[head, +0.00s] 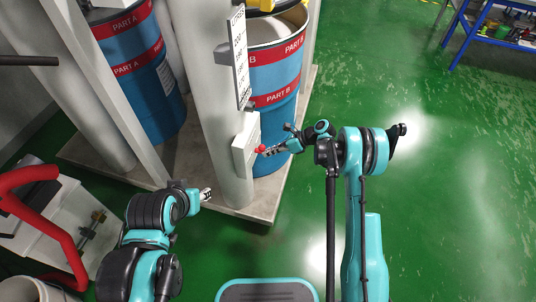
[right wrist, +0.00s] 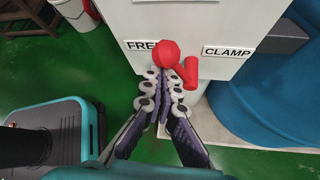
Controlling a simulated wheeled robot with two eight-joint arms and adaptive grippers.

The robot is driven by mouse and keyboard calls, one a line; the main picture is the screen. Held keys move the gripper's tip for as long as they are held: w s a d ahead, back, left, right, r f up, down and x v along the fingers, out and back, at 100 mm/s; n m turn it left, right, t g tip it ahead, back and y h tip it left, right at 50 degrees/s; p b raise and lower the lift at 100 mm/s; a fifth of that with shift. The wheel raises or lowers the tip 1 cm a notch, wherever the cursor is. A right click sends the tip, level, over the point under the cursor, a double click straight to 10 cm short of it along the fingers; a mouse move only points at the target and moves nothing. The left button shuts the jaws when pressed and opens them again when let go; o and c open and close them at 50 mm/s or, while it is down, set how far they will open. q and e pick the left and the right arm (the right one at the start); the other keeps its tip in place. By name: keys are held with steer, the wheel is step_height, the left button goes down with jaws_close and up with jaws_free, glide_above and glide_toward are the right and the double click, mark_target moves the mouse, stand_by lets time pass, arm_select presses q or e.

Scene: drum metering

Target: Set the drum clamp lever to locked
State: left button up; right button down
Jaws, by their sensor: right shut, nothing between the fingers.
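The drum clamp lever (head: 261,149) is red and sits on a white box (head: 245,147) on the pale column, in front of the Part B drum (head: 272,75). In the right wrist view the lever shows as a round red knob (right wrist: 166,54) beside the FREE label (right wrist: 139,45), partly covering it, and a short red cylinder to its right, left of and below the CLAMP label (right wrist: 228,52). My right gripper (right wrist: 172,78) is shut and empty, its tips just below the knob; whether they touch is unclear. My left gripper (head: 206,194) is near the column foot, its jaws too small to judge.
A label plate (head: 240,57) stands on the column above the box. The Part A drum (head: 140,70) is at the left behind pale posts. A red tubular handle (head: 50,215) stands at the lower left. The green floor at right is open up to a blue bench (head: 500,30).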

steer(key=shift+w+d+r, duration=0.2)
steer(key=shift+w+r, duration=0.05)
steer(key=shift+w, duration=0.35)
steer(key=shift+w+d+r, duration=0.15)
steer(key=shift+w+r, duration=0.1)
steer(key=shift+w, duration=0.45)
